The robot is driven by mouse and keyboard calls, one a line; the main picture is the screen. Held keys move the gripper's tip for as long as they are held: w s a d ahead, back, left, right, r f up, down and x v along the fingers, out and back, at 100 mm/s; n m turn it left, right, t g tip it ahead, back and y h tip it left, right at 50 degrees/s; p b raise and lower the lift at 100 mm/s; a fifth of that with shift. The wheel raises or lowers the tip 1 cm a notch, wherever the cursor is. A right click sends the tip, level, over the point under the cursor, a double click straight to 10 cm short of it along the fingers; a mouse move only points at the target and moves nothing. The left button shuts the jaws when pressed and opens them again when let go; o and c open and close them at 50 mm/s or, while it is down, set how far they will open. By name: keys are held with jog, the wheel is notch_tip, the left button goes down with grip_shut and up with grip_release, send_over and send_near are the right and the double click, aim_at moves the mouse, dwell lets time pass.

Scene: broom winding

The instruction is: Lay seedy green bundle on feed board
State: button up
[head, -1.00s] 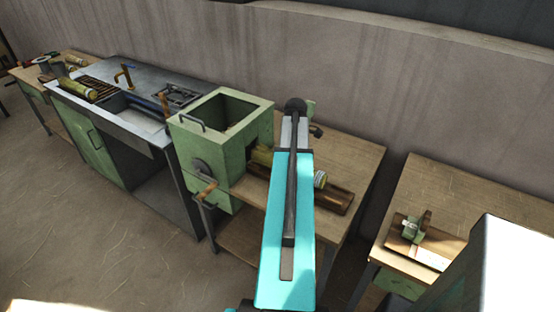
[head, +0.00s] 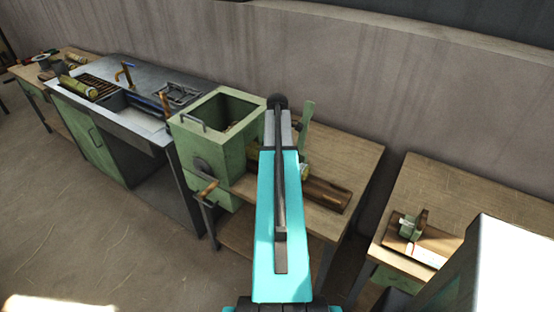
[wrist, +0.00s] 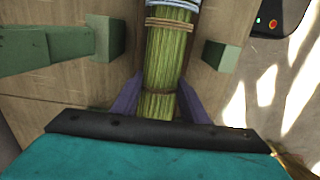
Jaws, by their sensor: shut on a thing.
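A long green bundle (wrist: 172,60) with pale ties runs up the middle of the wrist view. My gripper (wrist: 170,105) is shut on it, with a purple finger at each side. In the head view my arm hides my fingers and the bundle's middle; its pale end (head: 305,169) shows right of the arm. The dark brown feed board (head: 328,193) sticks out to the right on the bench beside the green machine (head: 215,145). The bundle lies in line with the board, low over or touching it; I cannot tell which.
Green blocks stand on both sides of the bundle in the wrist view, left (wrist: 105,40) and right (wrist: 222,55). A green post (head: 307,112) rises behind my arm. Another bundle (head: 73,86) lies by the sink. A separate bench (head: 465,200) stands at the right.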

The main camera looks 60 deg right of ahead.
jog(key=shift+w+f+p, duration=0.15)
jog(key=shift+f+p, duration=0.15)
jog(key=shift+f, duration=0.45)
jog(key=shift+f, duration=0.15)
jog(key=o, duration=1.1)
jog(key=shift+r+b, duration=1.85)
jog(key=shift+r, duration=4.3)
